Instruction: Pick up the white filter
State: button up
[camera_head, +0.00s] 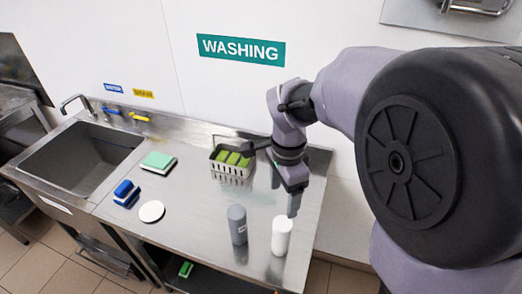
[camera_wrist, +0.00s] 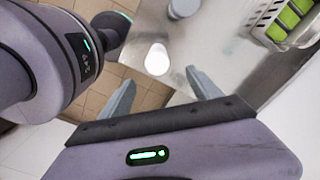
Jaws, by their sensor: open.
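The white filter (camera_head: 282,236), a plain white cylinder, stands upright near the right front of the steel counter. My gripper (camera_head: 293,204) points down above and just behind it, apart from it. In the wrist view my gripper (camera_wrist: 162,92) has its two fingers spread wide with nothing between them. The white filter (camera_wrist: 157,60) shows from above, past the fingertips and roughly midway between them. In the head view the fingertips partly overlap, so their gap is hard to see there.
A grey cylinder (camera_head: 237,225) stands close to the left of the filter. A wire basket (camera_head: 232,172) with green pieces is behind. The sink (camera_head: 80,158) is far left.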

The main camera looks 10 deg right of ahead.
aim_at(281, 221)
notch_tip(281, 221, down, 11)
jog(key=b, duration=0.3)
jog(key=shift+f, duration=0.1)
jog(key=f, duration=0.1)
jog(key=f+b, duration=0.1)
jog(key=f, duration=0.1)
jog(key=f+b, duration=0.1)
jog(key=f, duration=0.1)
jog(key=shift+s+d+f, duration=0.2)
jog(key=shift+s, duration=0.1)
jog(key=shift+r, duration=0.1)
jog(key=c, duration=1.6)
jog(key=shift+r, duration=0.1)
